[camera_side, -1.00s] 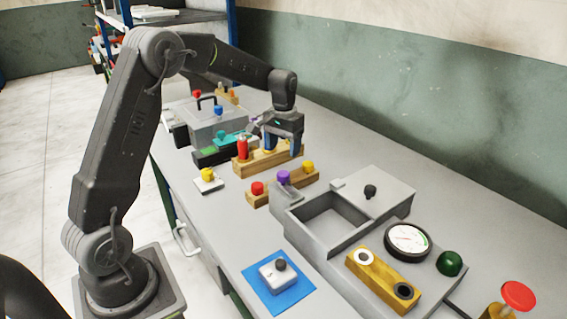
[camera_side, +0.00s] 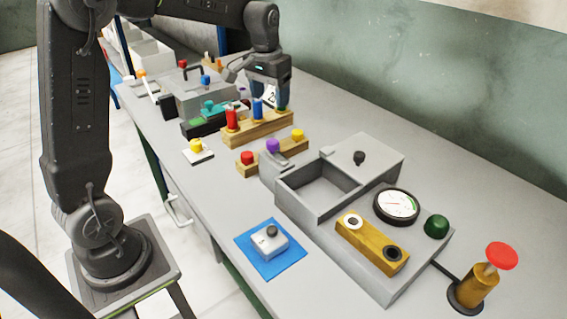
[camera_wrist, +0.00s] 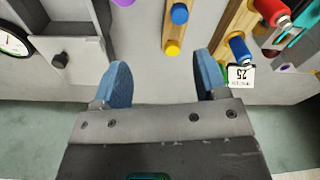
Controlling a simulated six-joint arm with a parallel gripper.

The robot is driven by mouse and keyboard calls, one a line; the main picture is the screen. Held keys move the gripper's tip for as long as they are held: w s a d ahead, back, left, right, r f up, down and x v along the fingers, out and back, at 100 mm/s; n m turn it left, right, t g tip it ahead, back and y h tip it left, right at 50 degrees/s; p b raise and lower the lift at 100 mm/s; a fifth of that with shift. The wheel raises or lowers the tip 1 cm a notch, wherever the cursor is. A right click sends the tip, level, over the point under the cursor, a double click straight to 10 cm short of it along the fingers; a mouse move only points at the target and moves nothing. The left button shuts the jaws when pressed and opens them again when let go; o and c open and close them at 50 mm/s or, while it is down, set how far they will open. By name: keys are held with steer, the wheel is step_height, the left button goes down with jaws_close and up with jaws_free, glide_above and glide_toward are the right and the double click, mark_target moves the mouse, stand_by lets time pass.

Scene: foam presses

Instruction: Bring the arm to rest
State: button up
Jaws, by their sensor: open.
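My gripper (camera_side: 270,95) is open and empty, pointing down above the back right end of a wooden rack (camera_side: 262,130). The rack holds a red peg (camera_side: 232,120), a blue peg (camera_side: 257,109) and a green peg partly hidden by my gripper. In the wrist view, my two blue fingertips (camera_wrist: 163,82) stand wide apart with only grey bench top between them.
A grey open box (camera_side: 285,190), a dial gauge (camera_side: 397,206) and a red-topped plunger (camera_side: 500,256) stand to the right. A grey handled case (camera_side: 198,98) is behind left.

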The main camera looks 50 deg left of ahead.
steer(key=s+d+m+t, duration=0.1)
steer(key=s+d, duration=0.3)
steer(key=s, duration=0.3)
steer(key=s+d+r+m+t, duration=0.1)
steer(key=s+d, duration=0.3)
steer(key=s, duration=0.4)
steer(key=s+d+r+m+t, duration=0.1)
steer(key=s+d+t, duration=0.1)
steer(key=s+d, duration=0.2)
steer(key=s, duration=0.3)
steer(key=shift+s+d+t, duration=0.3)
steer(key=shift+d, duration=0.1)
